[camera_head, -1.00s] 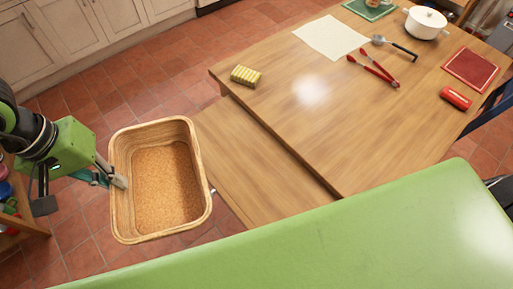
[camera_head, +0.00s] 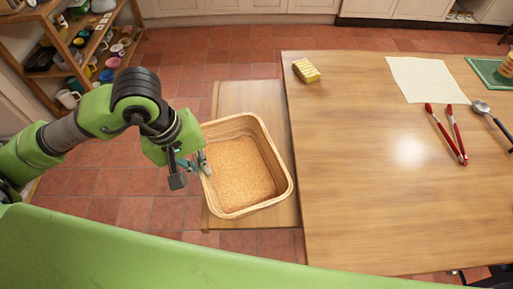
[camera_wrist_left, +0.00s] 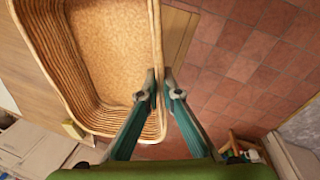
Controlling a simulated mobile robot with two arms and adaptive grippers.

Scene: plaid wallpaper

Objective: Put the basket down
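The wicker basket (camera_head: 240,172) is empty and upright, with a tan bottom. In the head view it is over the low wooden bench (camera_head: 275,216) beside the big table; I cannot tell whether it touches the bench. My left gripper (camera_head: 203,161) is shut on the basket's left wall. In the left wrist view the two fingers (camera_wrist_left: 160,84) straddle the basket's rim (camera_wrist_left: 157,35), one inside and one outside. My right gripper is in neither view.
The big wooden table (camera_head: 350,190) stands right of the bench. It holds a yellow sponge (camera_head: 306,70), a white sheet (camera_head: 425,80), red tongs (camera_head: 446,135) and a ladle (camera_head: 482,107). A shelf (camera_head: 42,58) with crockery stands at upper left. Tiled floor lies left of the bench.

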